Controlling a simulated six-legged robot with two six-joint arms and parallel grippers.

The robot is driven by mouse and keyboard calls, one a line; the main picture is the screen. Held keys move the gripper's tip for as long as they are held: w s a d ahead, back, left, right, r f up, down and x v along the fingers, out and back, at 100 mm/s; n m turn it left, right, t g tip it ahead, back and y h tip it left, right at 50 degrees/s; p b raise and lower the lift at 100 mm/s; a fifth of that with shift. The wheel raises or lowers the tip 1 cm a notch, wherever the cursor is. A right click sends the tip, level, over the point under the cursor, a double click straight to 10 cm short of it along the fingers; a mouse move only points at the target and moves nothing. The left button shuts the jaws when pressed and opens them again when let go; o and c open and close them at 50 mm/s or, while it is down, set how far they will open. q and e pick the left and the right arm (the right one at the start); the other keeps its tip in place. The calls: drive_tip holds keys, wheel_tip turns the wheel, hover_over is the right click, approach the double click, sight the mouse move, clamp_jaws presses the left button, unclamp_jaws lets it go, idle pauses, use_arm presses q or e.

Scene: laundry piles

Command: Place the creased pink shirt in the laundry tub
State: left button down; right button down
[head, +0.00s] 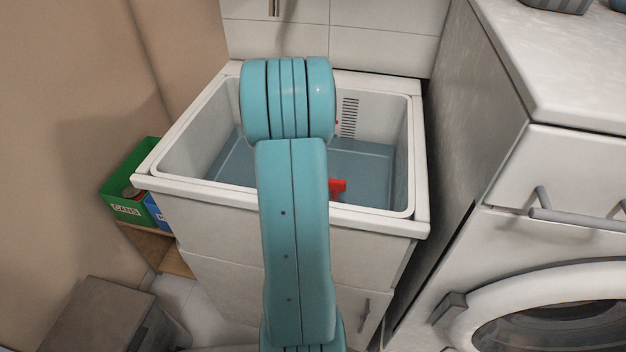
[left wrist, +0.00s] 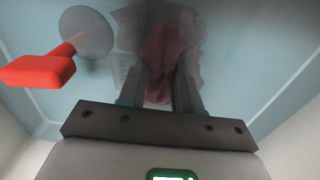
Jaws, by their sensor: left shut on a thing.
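The laundry tub (head: 285,203) is a white basin with a blue-grey inside in the head view. My teal arm reaches over it and hides its middle and my left gripper. In the left wrist view my left gripper (left wrist: 160,72) points down at the blue tub floor (left wrist: 235,70). It is shut on the pink shirt (left wrist: 158,92), which shows as a dark pink, crumpled bundle between and beyond the fingers. Whether the shirt touches the floor is hard to tell. My right gripper is in neither view.
A red handle (left wrist: 40,71) with a grey disc (left wrist: 87,32) lies left of the gripper inside the tub. The red part also shows in the head view (head: 338,186). A green bin (head: 128,203) stands left; a white washer (head: 540,270) stands right.

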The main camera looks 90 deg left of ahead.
use_arm(q)
drive_tip(key=c, duration=0.8)
unclamp_jaws()
wheel_tip(320, 180, up, 12)
drive_tip(key=p, duration=0.3)
drive_tip(key=shift+r, duration=0.1)
